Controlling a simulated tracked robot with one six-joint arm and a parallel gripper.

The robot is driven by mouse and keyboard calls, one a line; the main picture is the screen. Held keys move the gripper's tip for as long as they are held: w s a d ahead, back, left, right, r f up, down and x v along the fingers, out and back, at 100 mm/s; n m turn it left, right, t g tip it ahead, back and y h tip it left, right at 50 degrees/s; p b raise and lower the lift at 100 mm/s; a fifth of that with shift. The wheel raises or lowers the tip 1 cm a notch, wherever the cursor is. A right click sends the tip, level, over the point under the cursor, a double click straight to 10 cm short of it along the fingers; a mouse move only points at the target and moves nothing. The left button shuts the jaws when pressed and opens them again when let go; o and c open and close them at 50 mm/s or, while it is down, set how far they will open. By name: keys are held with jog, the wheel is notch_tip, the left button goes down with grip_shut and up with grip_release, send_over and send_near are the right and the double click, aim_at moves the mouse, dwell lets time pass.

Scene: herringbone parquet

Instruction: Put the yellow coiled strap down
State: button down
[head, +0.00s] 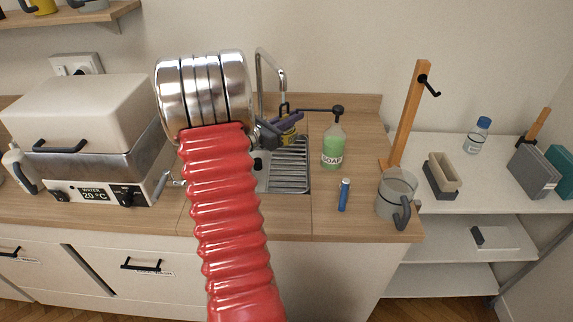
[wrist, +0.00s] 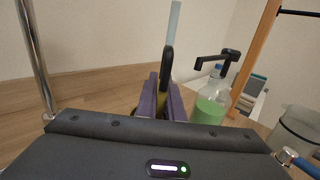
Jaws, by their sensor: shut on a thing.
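My gripper (head: 289,124) is above the sink and counter, beside the tap spout. Its purple fingers also show in the wrist view (wrist: 162,92) and are closed on the yellow coiled strap (head: 288,138). Only a small part of the strap shows between and below the fingers; the rest is hidden by them.
The sink drainer (head: 288,170) lies below my gripper. A green soap bottle (head: 333,146) stands just right, then a blue marker-like tube (head: 344,195) and a grey jug (head: 396,195). A wooden post with a hook (head: 405,115) rises behind the jug. Bare counter (head: 300,222) lies in front.

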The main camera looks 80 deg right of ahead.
jog(key=shift+f, duration=3.1)
jog(key=shift+f, duration=1.85)
jog(key=shift+f, duration=0.1)
jog(key=c, duration=1.9)
grip_release()
